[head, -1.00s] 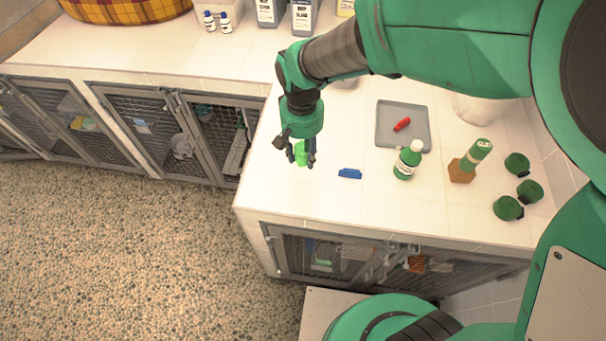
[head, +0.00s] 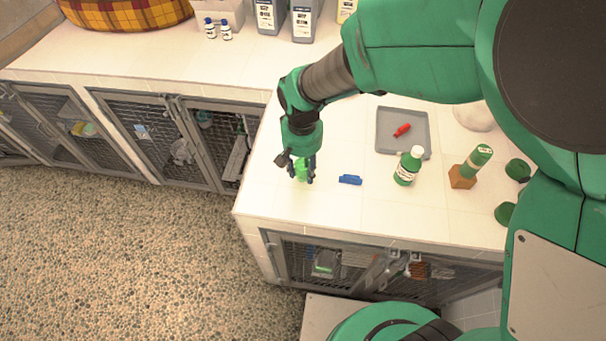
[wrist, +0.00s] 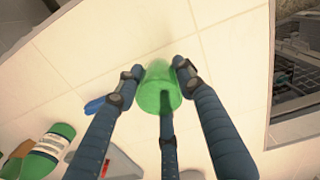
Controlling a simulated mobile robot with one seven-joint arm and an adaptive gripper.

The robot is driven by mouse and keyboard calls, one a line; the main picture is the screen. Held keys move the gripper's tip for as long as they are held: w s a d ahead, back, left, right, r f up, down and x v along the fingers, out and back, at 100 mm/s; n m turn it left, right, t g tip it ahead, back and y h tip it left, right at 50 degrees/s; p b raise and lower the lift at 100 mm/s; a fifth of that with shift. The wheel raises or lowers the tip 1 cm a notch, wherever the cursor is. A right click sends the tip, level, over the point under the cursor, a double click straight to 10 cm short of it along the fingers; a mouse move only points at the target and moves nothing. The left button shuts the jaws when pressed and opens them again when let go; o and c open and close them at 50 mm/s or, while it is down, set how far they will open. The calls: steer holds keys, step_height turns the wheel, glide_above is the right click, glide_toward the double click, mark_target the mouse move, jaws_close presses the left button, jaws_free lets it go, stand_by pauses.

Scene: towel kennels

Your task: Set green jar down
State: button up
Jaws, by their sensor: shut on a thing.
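The green jar (head: 301,170) is bright green and see-through. My gripper (head: 301,176) is shut on it, with dark fingers on its sides, over the left part of the white tiled counter. In the wrist view the green jar (wrist: 158,90) sits between the fingertips of my gripper (wrist: 158,84), with one finger across its near side. The jar is low over the counter; I cannot tell whether its base touches. The fingers hide part of it.
A blue object (head: 350,180) lies just right of the jar. Further right stand a green bottle (head: 407,166), a grey tray (head: 392,146) with a red item (head: 402,130), and a wooden block (head: 461,177). The counter's left edge is close to the jar.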

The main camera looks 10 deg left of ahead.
mark_target(303, 160)
steer(key=shift+f, duration=1.65)
steer(key=shift+f, duration=0.2)
steer(key=o, duration=1.1)
steer(key=shift+c, duration=0.2)
steer(key=shift+r, duration=0.2)
step_height(303, 160, up, 7)
steer(key=shift+a+r+p, duration=0.1)
steer(key=shift+r+p, duration=0.1)
steer(key=shift+p, duration=0.1)
